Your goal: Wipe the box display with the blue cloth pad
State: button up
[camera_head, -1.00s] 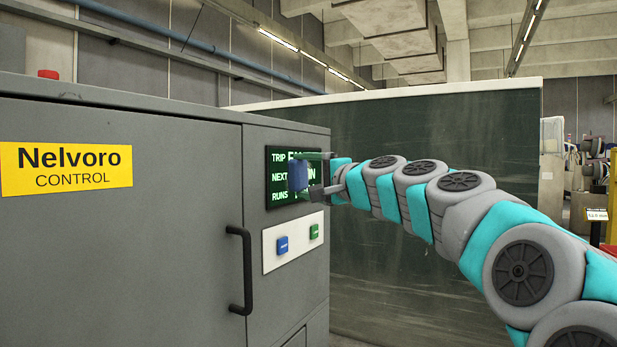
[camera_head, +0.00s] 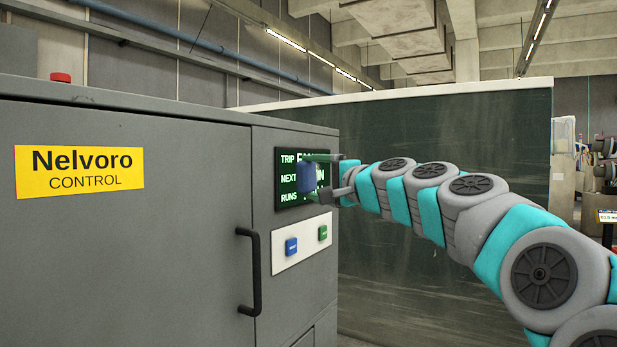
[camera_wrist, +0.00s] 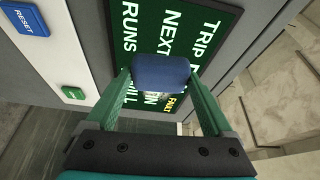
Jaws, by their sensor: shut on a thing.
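The box display (camera_head: 286,170) is a dark panel with green and white text on the front of the grey control box. It also fills the upper middle of the wrist view (camera_wrist: 150,15), where the text runs sideways and a small yellow word shows. My gripper (camera_head: 309,177) is shut on the blue cloth pad (camera_head: 305,179), holding it in front of the right part of the display. In the wrist view the pad (camera_wrist: 160,73) sits between the two green fingertips and covers part of the lettering. I cannot tell whether the pad touches the display.
Below the display, a white plate (camera_head: 308,246) carries a blue reset button (camera_head: 291,246) and a green button (camera_head: 322,233). A black door handle (camera_head: 254,272) sticks out to the left. A dark green panel (camera_head: 420,240) stands behind my arm.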

aim_at(296, 179)
jog(key=shift+w+d+p, duration=0.35)
jog(key=shift+w+d, duration=0.45)
jog(key=shift+w, duration=0.35)
jog(key=shift+w+d+p, duration=0.4)
jog(key=shift+w+d, duration=0.45)
jog(key=shift+w, duration=0.35)
jog(key=shift+w+d+p, duration=0.35)
jog(key=shift+w+d, duration=0.45)
jog(key=shift+w, duration=0.35)
jog(key=shift+w+d, duration=0.15)
jog(key=shift+w, duration=0.05)
jog(key=shift+s+f, duration=0.1)
jog(key=shift+f, duration=0.2)
jog(key=shift+s+a+r+b, duration=0.1)
jog(key=shift+s+a+b, duration=0.2)
jog(key=shift+s+a, duration=0.95)
jog(key=shift+s+a+b, duration=0.35)
jog(key=shift+s+a, duration=0.45)
jog(key=shift+s, duration=0.8)
jog(key=shift+s+a+r+b, duration=0.1)
jog(key=shift+s+a+b, duration=0.2)
jog(key=shift+s+a, duration=0.95)
jog(key=shift+s+a+f, duration=0.15)
jog(key=shift+s+a, duration=0.1)
jog(key=shift+s, duration=0.45)
jog(key=shift+d, duration=0.1)
